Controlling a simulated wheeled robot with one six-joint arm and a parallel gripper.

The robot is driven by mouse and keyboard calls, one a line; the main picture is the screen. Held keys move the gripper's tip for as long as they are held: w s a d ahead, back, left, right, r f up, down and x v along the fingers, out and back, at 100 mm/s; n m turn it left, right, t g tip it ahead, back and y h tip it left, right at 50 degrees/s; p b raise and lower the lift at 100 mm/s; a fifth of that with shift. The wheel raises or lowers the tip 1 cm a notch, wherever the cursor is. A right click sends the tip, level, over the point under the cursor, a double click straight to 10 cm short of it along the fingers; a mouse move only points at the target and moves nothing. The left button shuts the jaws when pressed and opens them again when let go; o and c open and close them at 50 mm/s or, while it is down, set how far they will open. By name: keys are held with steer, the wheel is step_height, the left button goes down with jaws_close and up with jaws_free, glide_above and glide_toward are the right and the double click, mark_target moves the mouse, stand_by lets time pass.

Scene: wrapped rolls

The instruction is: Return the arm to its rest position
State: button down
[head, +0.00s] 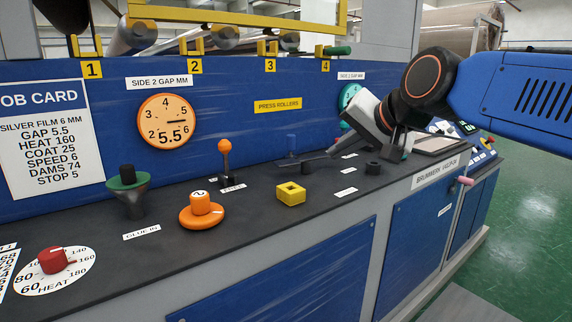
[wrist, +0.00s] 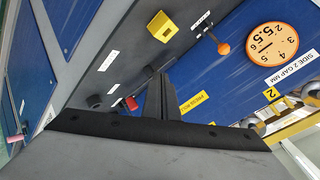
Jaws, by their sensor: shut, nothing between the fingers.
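My arm (head: 515,88) reaches in from the right in the head view, over the right part of the machine's dark console top. My gripper (head: 282,162) points left and down, its dark fingers low above the console behind the yellow block (head: 290,194). In the wrist view my gripper (wrist: 160,78) shows its two dark fingers together, with nothing between them. The yellow block also shows in the wrist view (wrist: 162,27), beyond the fingertips. Whether the fingers touch the console cannot be told.
On the console are an orange-knobbed lever (head: 225,160), an orange knob (head: 200,210), a green-collared knob (head: 128,190), a red heat knob (head: 53,260) and small black knobs (head: 373,168). The blue back panel (head: 230,130) rises behind. Green floor (head: 525,215) is open at right.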

steer(key=s+d+f+n+g+h, duration=0.1)
steer(key=s+d+f, duration=0.4)
steer(key=f, duration=0.5)
steer(key=s+d+f+n+g+h, duration=0.1)
steer(key=s+d+f+g+h, duration=0.1)
steer(key=s+d+f, duration=0.4)
steer(key=s+d+f+n+g+h, duration=0.1)
steer(key=s+d+f+n+h, duration=0.1)
steer(key=s+d+f, duration=0.4)
steer(key=s+f, duration=0.4)
steer(key=f, duration=0.3)
steer(key=shift+s+d+f+g, duration=0.25)
steer(key=shift+s+f+g, duration=0.05)
steer(key=shift+f+g, duration=0.1)
